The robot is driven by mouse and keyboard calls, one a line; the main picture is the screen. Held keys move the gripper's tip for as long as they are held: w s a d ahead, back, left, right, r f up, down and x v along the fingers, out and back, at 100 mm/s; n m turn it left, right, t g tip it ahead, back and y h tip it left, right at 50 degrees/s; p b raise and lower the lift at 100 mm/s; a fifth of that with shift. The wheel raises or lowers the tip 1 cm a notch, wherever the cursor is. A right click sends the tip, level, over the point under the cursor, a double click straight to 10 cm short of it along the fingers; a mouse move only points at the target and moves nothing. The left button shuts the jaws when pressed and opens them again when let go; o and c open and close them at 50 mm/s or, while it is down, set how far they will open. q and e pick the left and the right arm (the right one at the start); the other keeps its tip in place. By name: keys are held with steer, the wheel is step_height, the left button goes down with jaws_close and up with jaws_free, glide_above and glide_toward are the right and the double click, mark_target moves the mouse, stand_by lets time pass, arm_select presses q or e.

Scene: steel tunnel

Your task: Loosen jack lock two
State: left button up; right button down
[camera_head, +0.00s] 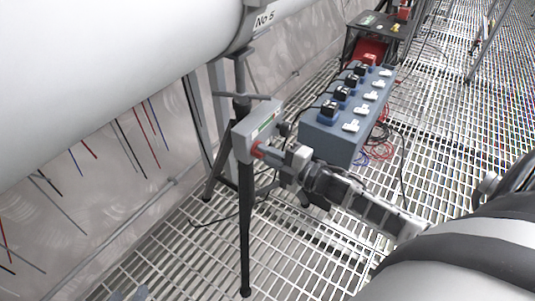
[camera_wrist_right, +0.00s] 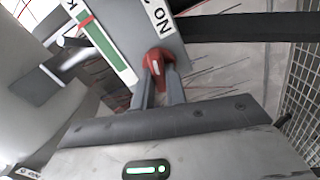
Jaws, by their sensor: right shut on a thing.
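A grey lock box (camera_head: 252,135) with a green-and-white label is fixed on a dark jack stand (camera_head: 243,210) under the white pipe. A red handle (camera_head: 257,150) sticks out of the box's side. My right gripper (camera_head: 263,153) reaches it from the right and is shut on it. In the right wrist view the red handle (camera_wrist_right: 157,62) is between my two fingers (camera_wrist_right: 159,82), with the box (camera_wrist_right: 115,40) just beyond. What look like the tips of my left gripper (camera_head: 130,293) show at the bottom left edge, apart, with nothing between them.
A blue-grey socket box (camera_head: 335,138) with black and white plugs stands behind my right gripper on the grating (camera_head: 205,280). Cables lie beside it. A red-and-black unit (camera_head: 375,45) is further back. The white pipe (camera_head: 110,60) runs along the upper left.

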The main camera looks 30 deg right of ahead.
steer(key=c, duration=1.4)
jaws_free()
steer(key=shift+c, duration=0.2)
